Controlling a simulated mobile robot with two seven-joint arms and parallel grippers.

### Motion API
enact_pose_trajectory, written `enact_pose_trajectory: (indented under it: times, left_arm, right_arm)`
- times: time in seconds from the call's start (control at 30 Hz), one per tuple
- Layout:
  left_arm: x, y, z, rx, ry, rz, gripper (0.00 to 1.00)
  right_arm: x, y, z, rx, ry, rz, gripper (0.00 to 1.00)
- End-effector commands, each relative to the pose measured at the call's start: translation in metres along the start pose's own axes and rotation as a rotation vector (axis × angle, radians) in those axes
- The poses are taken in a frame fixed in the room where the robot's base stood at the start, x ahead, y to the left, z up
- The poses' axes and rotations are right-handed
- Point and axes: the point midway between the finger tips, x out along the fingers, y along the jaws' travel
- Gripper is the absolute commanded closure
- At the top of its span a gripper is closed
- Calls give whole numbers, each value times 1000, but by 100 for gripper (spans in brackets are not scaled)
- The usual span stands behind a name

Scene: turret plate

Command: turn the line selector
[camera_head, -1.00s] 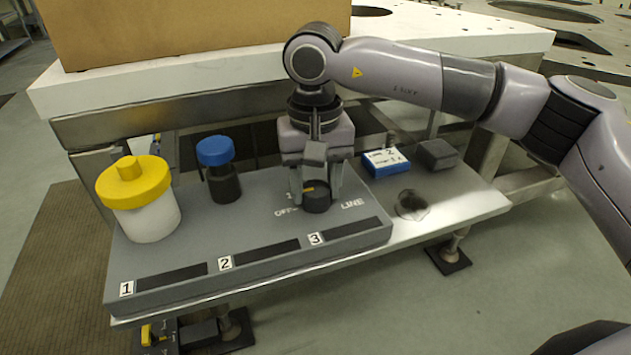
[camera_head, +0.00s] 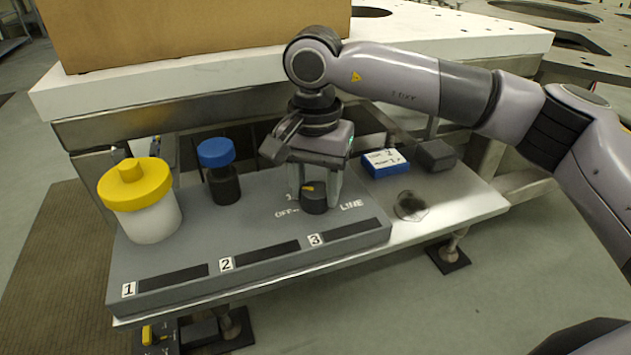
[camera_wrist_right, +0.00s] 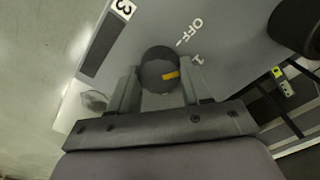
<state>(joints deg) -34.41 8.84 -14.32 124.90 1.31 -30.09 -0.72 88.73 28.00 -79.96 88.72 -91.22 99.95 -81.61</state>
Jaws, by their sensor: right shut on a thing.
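The line selector is a dark round knob (camera_head: 314,203) with a yellow mark, on the grey panel near the printed "OFF" and "LINE". My right gripper (camera_head: 315,195) points down over it, with its fingers on either side. In the right wrist view the knob (camera_wrist_right: 160,70) sits between the fingertips of my right gripper (camera_wrist_right: 158,88), and its yellow mark points toward the printed "1". The gripper is shut on the knob. My left gripper is not in view.
On the panel (camera_head: 262,215) stand a white jar with a yellow lid (camera_head: 150,222) and a dark bottle with a blue cap (camera_head: 224,185). A blue-and-white box (camera_head: 385,163), a dark block (camera_head: 436,155) and a clear round dish (camera_head: 411,205) lie to the right. A cardboard box (camera_head: 190,28) stands behind.

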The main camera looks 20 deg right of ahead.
Motion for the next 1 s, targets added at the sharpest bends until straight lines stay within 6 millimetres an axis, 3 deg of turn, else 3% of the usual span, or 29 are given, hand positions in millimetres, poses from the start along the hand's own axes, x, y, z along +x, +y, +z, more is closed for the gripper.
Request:
enact_pose_trajectory:
  times: [1.0]
  left_arm:
    - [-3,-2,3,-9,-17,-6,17]
  right_arm:
    - [-2,1,-1,896,-5,-3,82]
